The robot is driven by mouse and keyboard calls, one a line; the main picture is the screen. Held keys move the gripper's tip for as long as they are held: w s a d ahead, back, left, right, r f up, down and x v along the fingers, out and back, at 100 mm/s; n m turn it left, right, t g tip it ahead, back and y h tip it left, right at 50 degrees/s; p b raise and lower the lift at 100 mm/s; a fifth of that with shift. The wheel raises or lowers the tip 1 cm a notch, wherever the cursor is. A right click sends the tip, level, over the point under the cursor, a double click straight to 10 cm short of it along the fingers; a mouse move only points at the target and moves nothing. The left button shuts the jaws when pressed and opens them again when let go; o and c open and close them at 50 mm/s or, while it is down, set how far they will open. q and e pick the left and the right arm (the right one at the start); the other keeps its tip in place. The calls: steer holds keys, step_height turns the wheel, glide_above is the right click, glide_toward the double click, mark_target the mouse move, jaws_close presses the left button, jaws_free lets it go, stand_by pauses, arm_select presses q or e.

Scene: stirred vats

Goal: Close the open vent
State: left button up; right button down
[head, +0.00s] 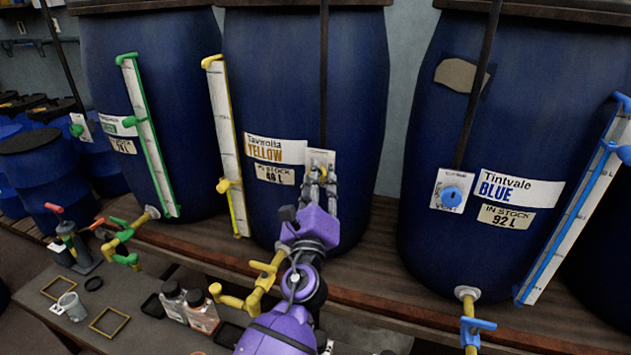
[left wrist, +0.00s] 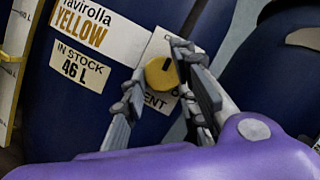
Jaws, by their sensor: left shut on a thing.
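The yellow vent knob (left wrist: 160,74) is a round disc with a dark mark on its right edge. It sits on a white vent card (left wrist: 158,45) on the front of the yellow-labelled vat (head: 270,100). My left gripper (head: 318,170) reaches up to that card in the head view and hides the knob there. In the left wrist view my left gripper's fingers (left wrist: 157,62) are on either side of the knob, shut on it. The blue vent knob (head: 452,196) and the green vent knob (head: 77,130) show on other vats. My right gripper is out of view.
Yellow pipework (head: 258,280) juts out just left of my left arm. Two bottles (head: 188,305), a beaker (head: 72,305) and square frames (head: 109,321) are on the lower bench. A vat with a blue label (head: 480,120) stands to the right.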

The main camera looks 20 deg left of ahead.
arm_select(q)
steer(key=shift+a+f, duration=0.1)
steer(key=shift+a, duration=0.2)
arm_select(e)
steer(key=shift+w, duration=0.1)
arm_select(q)
steer(key=o, duration=1)
steer(key=v, duration=1.2)
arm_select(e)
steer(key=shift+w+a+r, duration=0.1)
